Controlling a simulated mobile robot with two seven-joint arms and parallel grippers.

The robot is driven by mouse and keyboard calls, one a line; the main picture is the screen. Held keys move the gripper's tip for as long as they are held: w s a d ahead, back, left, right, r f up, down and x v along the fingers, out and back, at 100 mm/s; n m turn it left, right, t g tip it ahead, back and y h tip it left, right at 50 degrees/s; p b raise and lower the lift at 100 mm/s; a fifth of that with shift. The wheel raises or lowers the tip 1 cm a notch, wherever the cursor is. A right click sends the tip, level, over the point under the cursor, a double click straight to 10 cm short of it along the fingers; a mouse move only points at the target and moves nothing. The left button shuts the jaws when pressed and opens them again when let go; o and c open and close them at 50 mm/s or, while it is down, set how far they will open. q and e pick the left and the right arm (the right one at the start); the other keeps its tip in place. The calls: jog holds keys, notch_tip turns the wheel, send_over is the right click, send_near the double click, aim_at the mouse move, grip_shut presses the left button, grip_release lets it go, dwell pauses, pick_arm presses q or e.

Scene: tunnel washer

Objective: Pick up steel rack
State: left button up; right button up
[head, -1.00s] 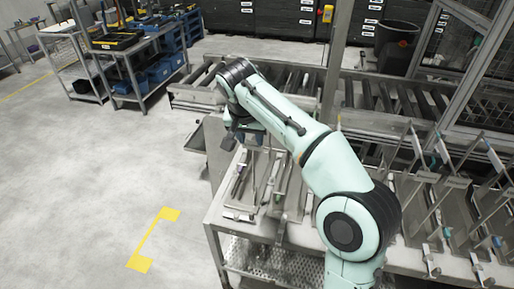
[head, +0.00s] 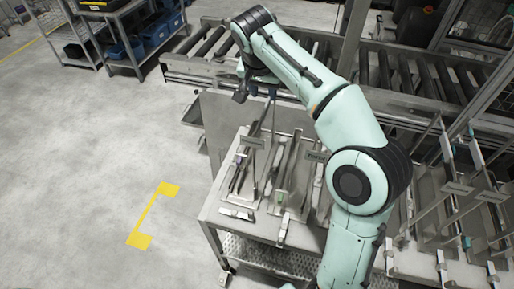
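Several steel racks with thin upright rods and small label plates stand on a metal table (head: 210,208). One steel rack (head: 243,172) is near the table's left end, and another (head: 287,172) stands just right of it. More racks (head: 480,190) are at the right, partly cut off by the frame. My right arm reaches over the table from the lower right. My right gripper (head: 254,95) is above and behind the left-end racks, near the roller conveyor's edge. Its fingers are small and dark, so their opening is unclear. The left gripper is not in view.
A roller conveyor (head: 205,55) runs behind the table. A metal post (head: 352,40) rises behind my arm. Shelving with blue bins (head: 128,50) stands at the upper left. The floor left of the table is clear, with a yellow marking (head: 153,215).

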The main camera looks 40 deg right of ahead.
aim_at(266, 104)
jog(key=x, duration=0.4)
jog(key=shift+d+f, duration=0.15)
jog(key=shift+f, duration=0.2)
jog(key=x, duration=0.4)
jog(key=shift+s+f+b, duration=0.2)
jog(key=shift+f+b, duration=0.05)
jog(key=shift+b, duration=0.15)
jog(key=shift+w+f, duration=0.15)
jog(key=shift+f, duration=0.25)
grip_shut()
jog(key=shift+w+r, duration=0.1)
jog(key=shift+r, duration=0.05)
dwell(0.3)
